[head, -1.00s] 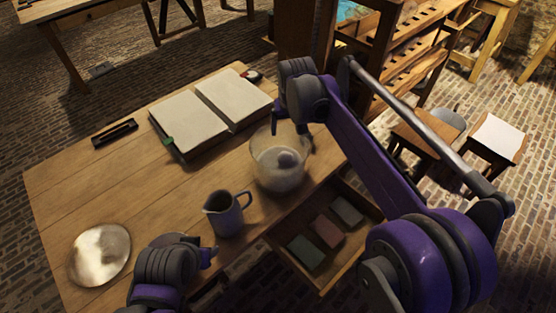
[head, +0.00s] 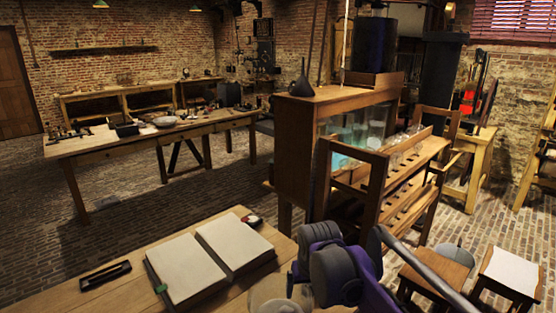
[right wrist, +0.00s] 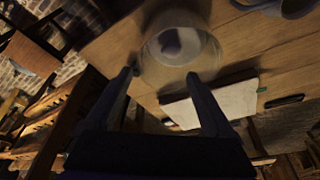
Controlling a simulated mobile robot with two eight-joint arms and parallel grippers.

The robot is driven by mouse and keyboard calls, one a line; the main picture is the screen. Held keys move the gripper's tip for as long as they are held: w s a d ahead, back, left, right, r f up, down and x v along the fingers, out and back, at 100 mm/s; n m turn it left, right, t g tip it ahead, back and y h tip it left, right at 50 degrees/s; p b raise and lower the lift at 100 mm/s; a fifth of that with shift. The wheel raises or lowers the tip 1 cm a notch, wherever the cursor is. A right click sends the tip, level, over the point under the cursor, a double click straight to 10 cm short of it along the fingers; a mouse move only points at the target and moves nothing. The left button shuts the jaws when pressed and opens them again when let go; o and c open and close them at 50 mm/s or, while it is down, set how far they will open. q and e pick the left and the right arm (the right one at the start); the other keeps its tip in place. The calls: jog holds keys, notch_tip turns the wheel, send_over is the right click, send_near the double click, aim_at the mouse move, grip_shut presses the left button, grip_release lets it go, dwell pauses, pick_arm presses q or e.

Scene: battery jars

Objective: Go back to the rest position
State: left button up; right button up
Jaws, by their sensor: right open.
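My right gripper (right wrist: 163,76) is open in the right wrist view, its two fingers apart with nothing between the tips. Beyond them a glass jar (right wrist: 180,46) stands on the wooden table (right wrist: 245,55), with a dark and pale blurred shape inside it. In the head view my right arm's purple and grey wrist shows at the bottom, and its fingertips are mostly cut off or hidden. My left gripper is outside both current views.
An open book (head: 205,258) and a dark pen tray (head: 105,276) lie on the near table. A wooden rack (head: 400,185) with glassware and a cabinet stand behind it. Two stools (head: 437,275) are at the right. A long workbench (head: 150,145) is across the brick floor.

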jog(key=s+d+f, duration=0.3)
jog(key=s, duration=0.6)
jog(key=s+d+f+m+t, duration=0.1)
jog(key=s+d+f, duration=0.2)
jog(key=s, duration=0.5)
jog(key=s+d+f+t, duration=0.1)
jog(key=s+d+f, duration=0.3)
jog(key=s, duration=0.5)
jog(key=shift+s+d+p, duration=0.3)
jog(key=shift+d+p, duration=0.05)
jog(key=shift+d, duration=0.1)
